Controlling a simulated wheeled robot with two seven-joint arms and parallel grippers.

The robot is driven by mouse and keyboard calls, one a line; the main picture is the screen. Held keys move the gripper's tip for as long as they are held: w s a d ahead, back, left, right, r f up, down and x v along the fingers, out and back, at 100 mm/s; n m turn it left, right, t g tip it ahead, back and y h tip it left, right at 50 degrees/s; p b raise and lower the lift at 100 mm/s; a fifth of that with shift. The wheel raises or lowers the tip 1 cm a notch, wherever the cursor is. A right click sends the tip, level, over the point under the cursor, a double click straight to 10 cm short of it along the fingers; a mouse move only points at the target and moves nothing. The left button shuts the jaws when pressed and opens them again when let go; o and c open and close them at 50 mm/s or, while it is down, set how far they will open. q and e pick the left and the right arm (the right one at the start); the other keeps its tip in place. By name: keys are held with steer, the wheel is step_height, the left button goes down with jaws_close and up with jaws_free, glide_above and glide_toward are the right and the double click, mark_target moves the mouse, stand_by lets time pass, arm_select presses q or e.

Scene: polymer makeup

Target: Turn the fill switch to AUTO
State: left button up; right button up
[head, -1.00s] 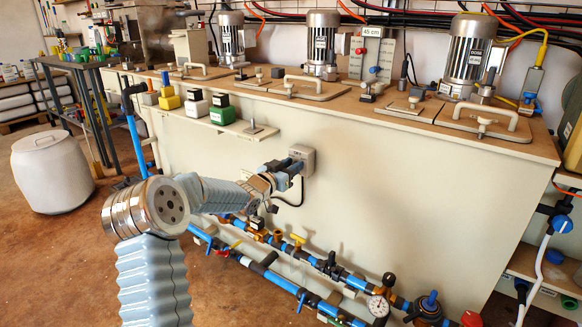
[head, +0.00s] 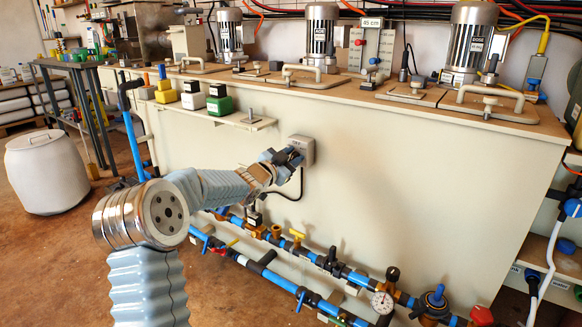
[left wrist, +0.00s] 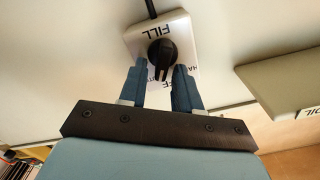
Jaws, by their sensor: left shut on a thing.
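The fill switch (head: 301,148) is a small pale box on the front wall of the long cream tank, with a cable below it. In the left wrist view its FILL label is upside down, and its black knob (left wrist: 168,52) is at the box's middle. The mode lettering below the knob is partly hidden, so I cannot tell exactly which mode it points to. My left gripper (head: 287,158) is at the switch. In the left wrist view its blue fingers (left wrist: 160,70) flank the knob and are shut on it. My right gripper is not in view.
A small shelf (head: 235,122) with yellow, white and green bottles juts from the tank left of the switch. Blue pipes (head: 340,270) with valves and a gauge run low in front. A white drum (head: 45,172) stands at left. The wall right of the switch is clear.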

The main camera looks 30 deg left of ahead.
arm_select(q)
steer(key=shift+d+f+m+b, duration=0.15)
steer(key=shift+f+m+b, duration=0.05)
steer(key=shift+m+b, duration=0.75)
steer(key=shift+d+f+m+b, duration=0.15)
steer(key=shift+m+b, duration=0.6)
steer(key=shift+m, duration=0.4)
steer(key=o, duration=0.7)
steer(key=shift+r, duration=0.1)
steer(key=s, duration=0.9)
steer(key=s+a, duration=0.1)
steer(key=s, duration=0.4)
steer(key=shift+a, duration=0.1)
steer(key=shift+w, duration=0.1)
